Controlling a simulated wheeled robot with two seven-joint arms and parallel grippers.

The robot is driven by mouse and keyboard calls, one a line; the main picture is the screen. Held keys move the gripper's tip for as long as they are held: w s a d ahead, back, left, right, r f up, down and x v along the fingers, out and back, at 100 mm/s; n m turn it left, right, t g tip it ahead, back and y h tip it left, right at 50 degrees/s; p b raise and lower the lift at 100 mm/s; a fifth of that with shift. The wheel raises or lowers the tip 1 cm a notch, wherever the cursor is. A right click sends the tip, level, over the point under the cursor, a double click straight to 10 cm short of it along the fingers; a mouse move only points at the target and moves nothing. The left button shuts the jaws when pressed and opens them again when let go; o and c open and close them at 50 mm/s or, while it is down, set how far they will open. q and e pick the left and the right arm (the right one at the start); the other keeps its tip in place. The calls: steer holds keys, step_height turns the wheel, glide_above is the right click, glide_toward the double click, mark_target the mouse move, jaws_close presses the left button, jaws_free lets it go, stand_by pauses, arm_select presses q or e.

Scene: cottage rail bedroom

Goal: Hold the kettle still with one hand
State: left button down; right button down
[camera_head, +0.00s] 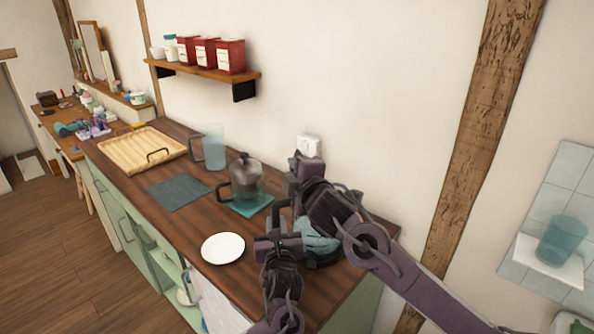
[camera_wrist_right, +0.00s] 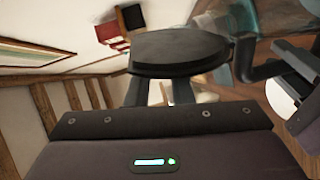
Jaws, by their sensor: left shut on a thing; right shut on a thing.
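The kettle (camera_head: 318,240) has a bluish body and a dark base and stands near the right end of the wooden counter, partly hidden by my right arm. My left gripper (camera_head: 278,242) is at its left side, shut on its dark handle. In the right wrist view, my right gripper (camera_wrist_right: 162,88) is shut on the kettle's flat black lid (camera_wrist_right: 182,48). The handle (camera_wrist_right: 248,60) shows beside the lid. In the head view my right forearm hides the right fingertips, so I cannot tell whether the lid is raised.
A white plate (camera_head: 223,248) lies left of my left gripper. A glass pot (camera_head: 245,182) stands on a teal mat (camera_head: 252,206) behind it. A wall shelf (camera_head: 205,72) holds red tins.

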stand_by(0.3)
steer(key=c, duration=1.3)
jaws_free()
steer(key=v, duration=1.2)
arm_select(q)
steer(key=c, duration=1.2)
jaws_free()
